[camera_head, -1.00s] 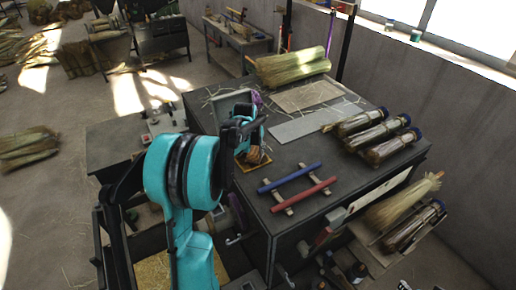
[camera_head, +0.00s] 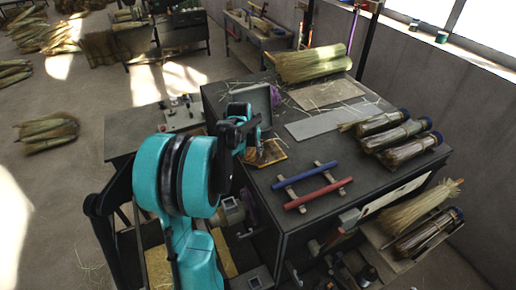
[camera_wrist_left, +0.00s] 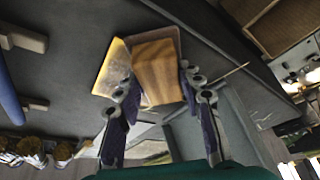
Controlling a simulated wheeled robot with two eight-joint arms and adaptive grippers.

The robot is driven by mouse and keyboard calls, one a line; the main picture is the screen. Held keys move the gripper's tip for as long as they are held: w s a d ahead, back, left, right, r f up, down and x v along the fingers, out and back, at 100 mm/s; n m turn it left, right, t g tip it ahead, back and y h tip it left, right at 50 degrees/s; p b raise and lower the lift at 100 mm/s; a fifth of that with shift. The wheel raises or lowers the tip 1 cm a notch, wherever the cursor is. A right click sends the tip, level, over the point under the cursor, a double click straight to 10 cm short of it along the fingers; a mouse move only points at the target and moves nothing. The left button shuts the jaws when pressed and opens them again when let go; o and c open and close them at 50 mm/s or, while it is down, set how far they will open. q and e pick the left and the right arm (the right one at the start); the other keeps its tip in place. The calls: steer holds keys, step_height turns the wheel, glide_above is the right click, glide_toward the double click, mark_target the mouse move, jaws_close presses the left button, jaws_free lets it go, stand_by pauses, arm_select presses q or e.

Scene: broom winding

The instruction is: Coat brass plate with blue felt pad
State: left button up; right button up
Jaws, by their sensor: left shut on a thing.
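My left gripper (camera_head: 243,145) is shut on a tan, wood-like block (camera_wrist_left: 155,68), which shows clearly between the fingers in the left wrist view. A greyish layer shows along the block's edge; I see no blue felt face. The yellow brass plate (camera_head: 273,152) lies near the table's left edge, partly hidden by the gripper in the head view. In the left wrist view the plate (camera_wrist_left: 110,70) shows beside and behind the block. The block is over or against part of the plate; I cannot tell whether they touch. My right gripper is not in view.
The dark table (camera_head: 345,153) holds a red rod (camera_head: 318,194) and a blue rod (camera_head: 305,174) on small rests. The tabletop between rods and sheet is clear.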

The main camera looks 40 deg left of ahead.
arm_select(q)
steer(key=shift+w+a+f, duration=0.1)
steer(key=shift+w+a, duration=0.3)
steer(key=shift+a, duration=0.45)
steer(key=shift+w+d+b, duration=0.25)
steer(key=shift+w+d, duration=0.25)
steer(key=shift+w, duration=0.35)
steer(key=shift+w+d+b, duration=0.25)
steer(key=shift+w+d, duration=0.2)
steer(key=shift+w, duration=0.35)
steer(key=shift+w+d, duration=0.6)
steer(key=shift+w, duration=0.6)
steer(key=shift+w+d, duration=0.6)
steer(key=shift+w, duration=0.55)
steer(key=shift+w+d, duration=0.6)
steer(key=shift+w, duration=0.6)
step_height(320, 180, up, 6)
steer(key=p, duration=0.3)
step_height(320, 180, up, 3)
steer(key=shift+r+p, duration=0.1)
steer(key=shift+p, duration=0.85)
